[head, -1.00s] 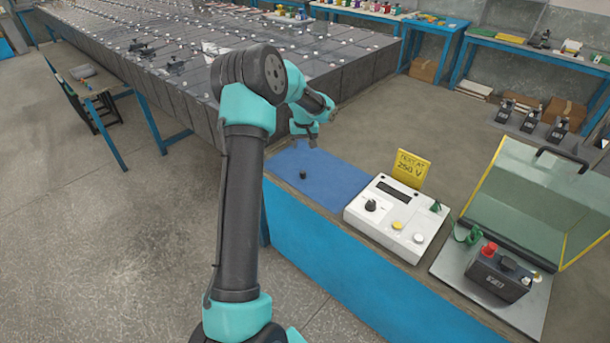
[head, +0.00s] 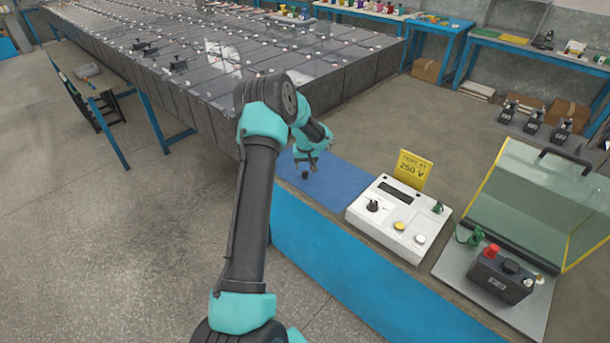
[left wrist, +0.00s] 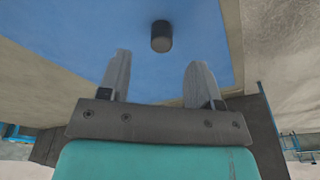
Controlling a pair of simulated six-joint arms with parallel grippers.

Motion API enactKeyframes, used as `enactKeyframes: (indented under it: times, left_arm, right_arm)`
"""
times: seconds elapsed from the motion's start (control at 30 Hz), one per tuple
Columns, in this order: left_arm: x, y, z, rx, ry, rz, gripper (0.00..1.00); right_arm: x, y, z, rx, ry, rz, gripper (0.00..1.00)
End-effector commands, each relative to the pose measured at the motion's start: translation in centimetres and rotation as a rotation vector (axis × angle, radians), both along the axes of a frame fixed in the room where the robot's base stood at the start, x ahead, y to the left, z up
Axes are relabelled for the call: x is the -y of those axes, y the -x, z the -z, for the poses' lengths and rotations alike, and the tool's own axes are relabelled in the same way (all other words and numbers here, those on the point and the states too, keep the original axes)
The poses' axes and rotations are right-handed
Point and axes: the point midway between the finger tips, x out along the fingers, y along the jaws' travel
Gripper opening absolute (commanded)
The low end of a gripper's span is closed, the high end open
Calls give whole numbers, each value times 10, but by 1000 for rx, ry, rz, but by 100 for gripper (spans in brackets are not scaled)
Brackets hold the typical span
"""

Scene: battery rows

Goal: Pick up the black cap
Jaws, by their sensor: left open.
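The black cap (head: 305,175) is a small dark cylinder standing on the blue mat (head: 340,184). In the left wrist view the cap (left wrist: 161,36) is beyond the fingertips, roughly in line with the gap between them, a little right of its middle. My left gripper (head: 306,166) is just above the cap in the head view. In the left wrist view my left gripper (left wrist: 157,62) has its fingers apart with nothing between them. My right gripper is not in view.
A white tester box (head: 399,217) with knobs and a yellow sign (head: 412,168) stands right of the mat. Further right are a dark battery (head: 500,273) and a hinged clear guard (head: 540,195). Battery rows (head: 200,60) fill the big table behind. The mat around the cap is clear.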

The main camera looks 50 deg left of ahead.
Motion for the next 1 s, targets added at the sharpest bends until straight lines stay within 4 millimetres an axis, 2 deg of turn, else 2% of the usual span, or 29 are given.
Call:
enactKeyframes:
  times: [0.43, 0.73, 1.0]
  left_arm:
    - [-1, 0, 7, -1, 0, 0, 58]
    - [-4, -2, 45, -2, 1, 0, 58]
    - [-6, -4, 54, 1, 0, 1, 58]
  right_arm:
    - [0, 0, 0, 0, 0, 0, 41]
    - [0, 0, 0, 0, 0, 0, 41]
    - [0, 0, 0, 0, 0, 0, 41]
